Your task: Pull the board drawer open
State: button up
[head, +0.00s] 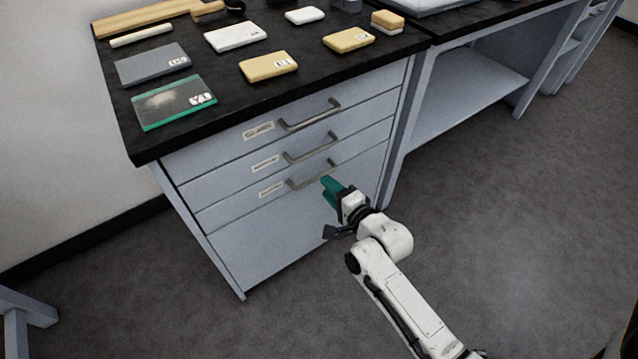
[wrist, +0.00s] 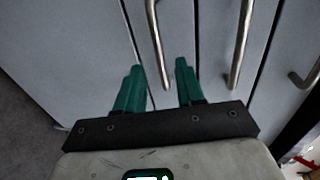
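A grey cabinet has three stacked drawers with bar handles. The top drawer's label (head: 258,131) seems to read GLASS; the lower two labels are too small to read, so I cannot tell which marks the board drawer. My gripper (head: 329,184) is just off the right end of the lowest drawer's handle (head: 311,176). In the wrist view my gripper (wrist: 158,67) is open, with two green fingers apart. The lowest handle (wrist: 155,40) appears between and beyond the fingertips; whether it touches them is unclear. The middle handle (wrist: 240,45) is to the right. All drawers look shut.
The black worktop (head: 300,92) above holds several slabs, including a green glass-like one (head: 174,102) and yellow blocks (head: 268,66). An open-shelved bench (head: 465,95) stands to the right. The grey floor (head: 520,220) is clear at the right.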

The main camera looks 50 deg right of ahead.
jog(key=b+x, duration=0.1)
jog(key=x, duration=0.4)
jog(key=shift+s, duration=0.1)
grip_shut()
dwell(0.6)
